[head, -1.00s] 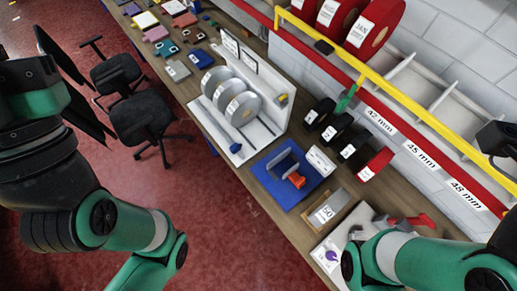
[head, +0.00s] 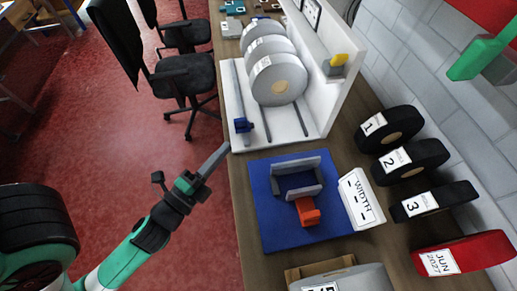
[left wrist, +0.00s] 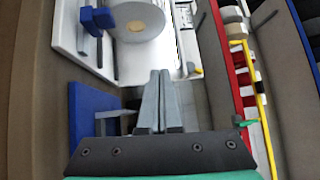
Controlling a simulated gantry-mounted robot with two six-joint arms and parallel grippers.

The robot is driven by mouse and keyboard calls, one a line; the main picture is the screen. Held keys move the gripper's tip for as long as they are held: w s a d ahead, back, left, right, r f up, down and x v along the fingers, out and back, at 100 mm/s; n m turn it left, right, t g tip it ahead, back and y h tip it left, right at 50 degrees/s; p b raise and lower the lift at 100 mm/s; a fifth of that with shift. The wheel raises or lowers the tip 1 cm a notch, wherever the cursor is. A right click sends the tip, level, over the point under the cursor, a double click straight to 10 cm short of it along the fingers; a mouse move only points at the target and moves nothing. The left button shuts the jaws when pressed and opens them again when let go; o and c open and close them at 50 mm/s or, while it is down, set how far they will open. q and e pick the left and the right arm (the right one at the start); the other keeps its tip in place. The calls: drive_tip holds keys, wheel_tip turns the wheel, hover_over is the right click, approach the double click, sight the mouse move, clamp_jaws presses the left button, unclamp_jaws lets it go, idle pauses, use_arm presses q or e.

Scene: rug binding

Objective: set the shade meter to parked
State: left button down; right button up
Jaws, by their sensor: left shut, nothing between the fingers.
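No part in view is labelled as the shade meter, so I cannot tell for certain which it is. A white stand (head: 237,88) holds several grey discs (head: 279,80), and a blue slider (head: 243,125) sits at the near end of its left rail. A small grey block with a yellow top (head: 335,64) is on the stand's back wall. My left gripper (head: 222,152) is shut and empty, just off the stand's near left corner. In the left wrist view its fingers (left wrist: 157,85) are together, with the blue slider (left wrist: 97,20) beyond. My right gripper is out of view.
A blue plate (head: 268,225) with a grey bracket and orange knob (head: 307,211) lies nearer, beside a WIDTH card (head: 362,197). Black rolls (head: 390,130) and a red roll (head: 465,254) stand at the right. Chairs (head: 185,80) stand on the red floor at left.

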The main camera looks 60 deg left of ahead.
use_arm(q)
wheel_tip(320, 180, down, 8)
drive_tip(key=s+g+b, duration=0.1)
drive_tip(key=s+b, duration=0.1)
drive_tip(key=s, duration=0.1)
drive_tip(key=shift+a+b, duration=0.3)
drive_tip(key=shift+b, duration=0.1)
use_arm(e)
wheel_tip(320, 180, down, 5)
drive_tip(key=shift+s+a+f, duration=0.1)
use_arm(q)
drive_tip(key=shift+w, duration=0.1)
